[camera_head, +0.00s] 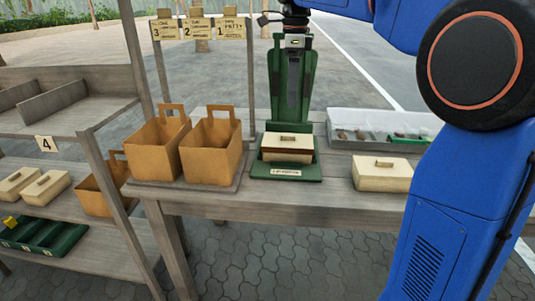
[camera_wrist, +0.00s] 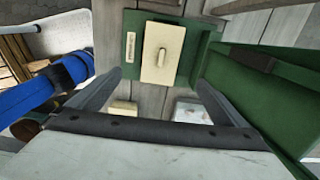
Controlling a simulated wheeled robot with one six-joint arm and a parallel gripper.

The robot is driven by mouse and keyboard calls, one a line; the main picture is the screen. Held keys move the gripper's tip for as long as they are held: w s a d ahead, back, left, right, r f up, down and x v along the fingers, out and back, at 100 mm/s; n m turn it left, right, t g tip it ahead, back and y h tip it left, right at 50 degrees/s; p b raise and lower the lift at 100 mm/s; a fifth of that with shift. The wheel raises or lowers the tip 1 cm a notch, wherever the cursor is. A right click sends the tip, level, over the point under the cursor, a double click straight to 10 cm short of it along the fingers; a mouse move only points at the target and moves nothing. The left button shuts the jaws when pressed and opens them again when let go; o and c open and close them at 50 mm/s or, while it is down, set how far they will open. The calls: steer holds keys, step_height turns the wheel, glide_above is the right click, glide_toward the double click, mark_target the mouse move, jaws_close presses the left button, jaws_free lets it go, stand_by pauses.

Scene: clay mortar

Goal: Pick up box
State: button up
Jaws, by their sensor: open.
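The box, with a cream lid (camera_head: 288,141) and a small raised handle, sits on a green tray (camera_head: 258,170) with a label on its front edge. Its sides look dark brown in the head view. In the wrist view its lid (camera_wrist: 152,66) shows from above, beyond my fingertips and roughly centred between them. My gripper (camera_wrist: 160,77) is open, its two grey fingers apart with nothing between the tips. In the head view my wrist is above and behind the box, in front of a green upright stand (camera_head: 275,75); the fingertips are hard to make out there.
Another cream-lidded box (camera_head: 382,174) stands at the right on the table (camera_head: 330,205). Two tan handled bins (camera_head: 210,155) stand at the left. A pale tray (camera_head: 345,118) with small items lies behind right. A shelf (camera_head: 70,120) at the left holds more boxes and green trays.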

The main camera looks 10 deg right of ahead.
mark_target(288, 135)
steer(key=f, duration=1.7)
steer(key=shift+w+a+f, duration=0.15)
steer(key=shift+w+a, duration=0.1)
steer(key=shift+a, duration=0.05)
steer(key=c, duration=1.2)
